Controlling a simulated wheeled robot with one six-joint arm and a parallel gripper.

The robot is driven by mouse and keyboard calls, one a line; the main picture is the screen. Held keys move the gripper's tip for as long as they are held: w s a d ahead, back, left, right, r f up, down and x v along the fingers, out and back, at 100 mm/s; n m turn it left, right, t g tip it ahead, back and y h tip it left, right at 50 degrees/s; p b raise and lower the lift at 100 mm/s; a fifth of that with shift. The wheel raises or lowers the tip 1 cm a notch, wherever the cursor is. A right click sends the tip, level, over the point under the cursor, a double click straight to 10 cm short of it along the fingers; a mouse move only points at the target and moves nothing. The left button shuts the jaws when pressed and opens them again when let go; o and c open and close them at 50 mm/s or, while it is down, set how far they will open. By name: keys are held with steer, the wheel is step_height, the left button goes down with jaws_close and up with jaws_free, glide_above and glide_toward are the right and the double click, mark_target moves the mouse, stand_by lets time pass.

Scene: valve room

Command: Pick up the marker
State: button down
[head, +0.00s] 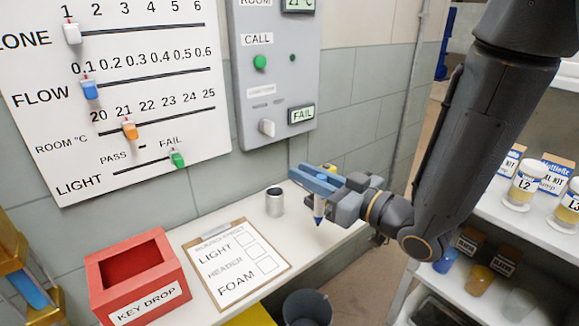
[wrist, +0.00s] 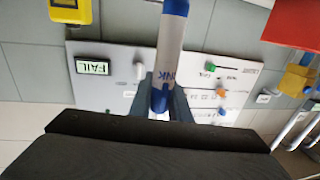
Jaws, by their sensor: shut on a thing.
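The marker (head: 319,205) is white with blue ends and hangs tip down, above the white shelf. My gripper (head: 318,186) is shut on it, clear of the shelf. In the wrist view the marker (wrist: 169,52) runs from the top edge down between my fingers (wrist: 165,100), with dark lettering on its white body. A grey metal cup (head: 275,201) stands on the shelf just left of my gripper.
A clipboard (head: 236,265) with a checklist and a red key drop box (head: 137,278) lie left along the shelf. A wall panel with sliders (head: 118,85) and a grey control box (head: 272,70) are behind. A white rack (head: 498,215) with jars stands right.

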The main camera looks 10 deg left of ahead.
steer(key=shift+p+v, duration=1.5)
steer(key=shift+p, duration=0.8)
steer(key=shift+s, duration=0.2)
